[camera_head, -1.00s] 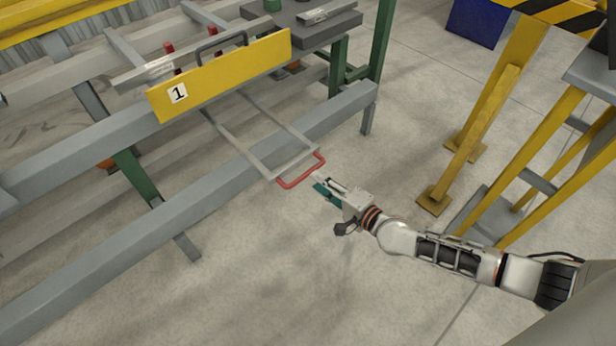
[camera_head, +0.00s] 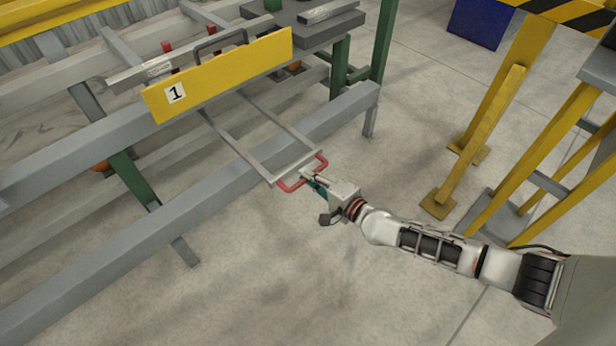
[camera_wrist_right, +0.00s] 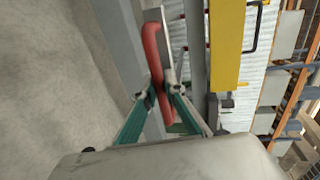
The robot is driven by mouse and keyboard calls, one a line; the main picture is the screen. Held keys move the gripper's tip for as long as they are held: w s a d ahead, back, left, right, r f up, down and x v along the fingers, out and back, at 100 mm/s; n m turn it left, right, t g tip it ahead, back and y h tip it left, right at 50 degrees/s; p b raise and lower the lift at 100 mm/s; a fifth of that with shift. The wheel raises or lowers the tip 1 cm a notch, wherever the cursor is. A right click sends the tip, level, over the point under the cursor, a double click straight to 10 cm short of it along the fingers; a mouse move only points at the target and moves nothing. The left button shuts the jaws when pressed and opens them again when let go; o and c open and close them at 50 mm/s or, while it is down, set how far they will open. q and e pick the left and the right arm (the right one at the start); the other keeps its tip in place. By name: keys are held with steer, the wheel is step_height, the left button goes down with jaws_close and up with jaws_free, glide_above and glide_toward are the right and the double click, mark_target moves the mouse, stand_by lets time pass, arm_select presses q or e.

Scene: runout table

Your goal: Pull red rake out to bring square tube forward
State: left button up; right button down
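The rake's red U-shaped handle (camera_head: 292,186) sticks out at the front of the runout table on two grey rails (camera_head: 240,147). My right gripper (camera_head: 310,178) is at the handle. In the right wrist view, its teal fingers (camera_wrist_right: 160,96) are spread, with the red handle (camera_wrist_right: 152,50) passing between the tips; contact is unclear. Red pegs (camera_head: 168,47) stand up behind the yellow plate marked 1 (camera_head: 222,76). A light grey bar (camera_head: 140,77), which looks like the square tube, lies by the pegs, partly hidden by the plate. My left gripper is out of view.
A long grey lower beam (camera_head: 150,226) runs under the rails, near the handle. A black handle (camera_head: 220,42) rises behind the plate. Yellow posts (camera_head: 485,115) stand at the right. The concrete floor (camera_head: 270,280) in front is clear.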

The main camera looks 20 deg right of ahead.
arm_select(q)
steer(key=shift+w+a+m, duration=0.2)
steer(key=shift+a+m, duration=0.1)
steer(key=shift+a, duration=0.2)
arm_select(e)
steer(key=shift+s+d+f, duration=0.1)
steer(key=shift+s+d, duration=0.1)
steer(key=shift+s, duration=0.4)
steer(key=shift+s+d+f, duration=0.1)
steer(key=shift+s+d, duration=0.05)
steer(key=shift+s, duration=0.45)
steer(key=c, duration=2.2)
jaws_free()
steer(key=shift+r, duration=0.1)
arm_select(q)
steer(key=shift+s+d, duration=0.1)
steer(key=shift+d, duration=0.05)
arm_select(e)
steer(key=shift+o, duration=0.5)
steer(key=shift+s+d, duration=0.1)
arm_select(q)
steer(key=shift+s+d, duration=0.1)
arm_select(e)
steer(key=shift+r, duration=0.1)
steer(key=v, duration=1.2)
